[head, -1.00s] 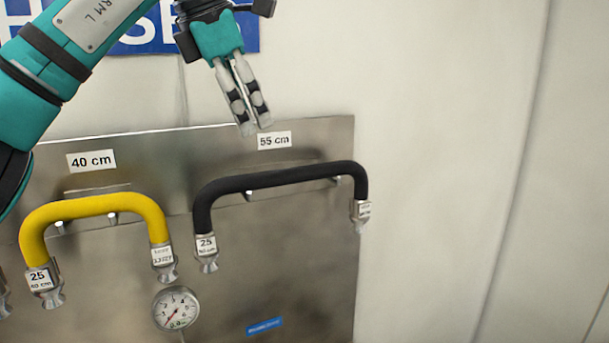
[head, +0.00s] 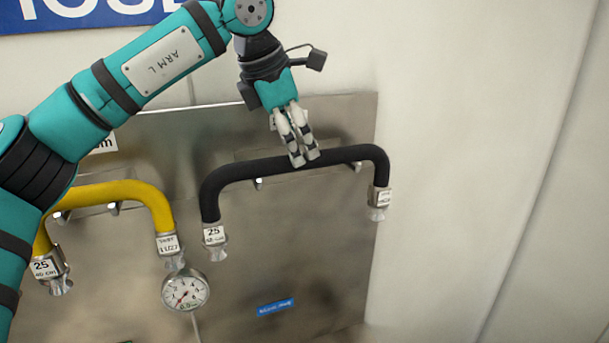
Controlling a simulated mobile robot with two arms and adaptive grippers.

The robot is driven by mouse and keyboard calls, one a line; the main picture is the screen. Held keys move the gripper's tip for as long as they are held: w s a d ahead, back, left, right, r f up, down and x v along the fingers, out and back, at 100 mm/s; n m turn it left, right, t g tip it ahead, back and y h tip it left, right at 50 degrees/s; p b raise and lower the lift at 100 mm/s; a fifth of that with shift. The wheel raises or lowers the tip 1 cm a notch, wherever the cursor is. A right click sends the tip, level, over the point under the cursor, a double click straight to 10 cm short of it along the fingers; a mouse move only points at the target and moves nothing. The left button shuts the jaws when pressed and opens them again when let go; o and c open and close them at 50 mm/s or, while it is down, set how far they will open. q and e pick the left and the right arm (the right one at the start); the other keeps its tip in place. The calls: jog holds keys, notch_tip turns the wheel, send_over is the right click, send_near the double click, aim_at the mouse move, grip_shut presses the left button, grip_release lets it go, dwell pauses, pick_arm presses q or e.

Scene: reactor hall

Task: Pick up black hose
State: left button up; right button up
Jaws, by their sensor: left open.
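The black hose (head: 238,172) hangs in an arch on the metal panel in the head view, with metal end fittings pointing down and a "25" tag on its left end. My left gripper (head: 304,160) points down at the top of the hose, right of its middle. Its fingers are open, with a narrow gap between them, and their tips overlap the hose in the picture. I cannot tell whether they touch it or stand in front of it. My right gripper is not in view.
A yellow hose (head: 120,190) hangs left of the black one, partly behind my left arm. The pale wall (head: 470,150) at the right is clear.

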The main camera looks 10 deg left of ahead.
pick_arm(q)
jog(key=shift+d+f, duration=0.1)
jog(key=shift+f, duration=0.05)
jog(key=shift+f+p, duration=0.15)
jog(key=shift+p, duration=0.15)
jog(key=p+x, duration=0.3)
jog(key=x, duration=0.1)
jog(key=shift+w+f, duration=0.1)
jog(key=shift+w, duration=0.15)
jog(key=shift+w+d+f, duration=0.1)
jog(key=shift+f, duration=0.1)
jog(key=shift+c, duration=0.6)
grip_shut()
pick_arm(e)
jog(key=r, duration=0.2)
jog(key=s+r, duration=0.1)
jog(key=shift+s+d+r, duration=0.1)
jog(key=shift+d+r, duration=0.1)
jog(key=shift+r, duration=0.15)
